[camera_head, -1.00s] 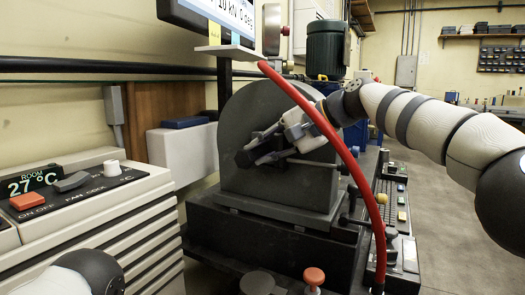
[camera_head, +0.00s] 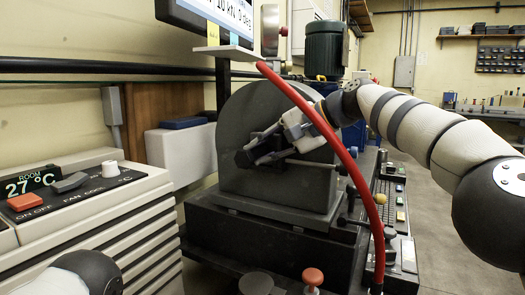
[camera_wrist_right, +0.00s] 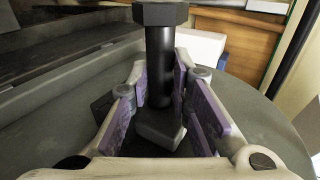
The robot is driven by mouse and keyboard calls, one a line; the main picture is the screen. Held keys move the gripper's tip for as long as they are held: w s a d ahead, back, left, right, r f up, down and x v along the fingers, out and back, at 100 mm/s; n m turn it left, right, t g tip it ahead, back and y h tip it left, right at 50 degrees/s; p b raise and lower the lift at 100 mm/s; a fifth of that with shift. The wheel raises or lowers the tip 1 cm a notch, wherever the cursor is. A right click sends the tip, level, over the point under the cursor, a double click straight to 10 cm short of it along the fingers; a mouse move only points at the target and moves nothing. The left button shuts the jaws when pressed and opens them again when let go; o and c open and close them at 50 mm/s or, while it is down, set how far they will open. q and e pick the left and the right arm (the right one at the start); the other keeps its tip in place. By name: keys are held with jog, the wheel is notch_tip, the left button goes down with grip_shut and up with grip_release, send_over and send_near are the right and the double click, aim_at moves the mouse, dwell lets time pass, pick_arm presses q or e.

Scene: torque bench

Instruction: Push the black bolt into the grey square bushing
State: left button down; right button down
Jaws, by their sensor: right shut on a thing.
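The black bolt (camera_wrist_right: 160,65) shows in the right wrist view, with its hexagonal head at the top and its shaft running down between my fingers. My right gripper (camera_wrist_right: 158,85) is shut on the shaft with its purple-lined fingers. A grey square block (camera_wrist_right: 160,132), seemingly the bushing, lies at the shaft's lower end; I cannot tell how deep the bolt sits in it. In the head view my right gripper (camera_head: 254,150) is in front of the dark rounded housing (camera_head: 275,185), with a dark piece at its fingertips. My left gripper is out of view.
A red hose (camera_head: 345,150) arcs in front of my right forearm. A beige fan-coil unit (camera_head: 90,215) stands at the left. A red knob (camera_head: 313,277) is at the bench front, and a green motor (camera_head: 326,48) stands behind. Open floor lies at the right.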

jog(key=shift+r, duration=0.2)
jog(key=c, duration=1.4)
grip_release()
jog(key=shift+f, duration=0.1)
jog(key=shift+f, duration=0.1)
jog(key=v, duration=1.2)
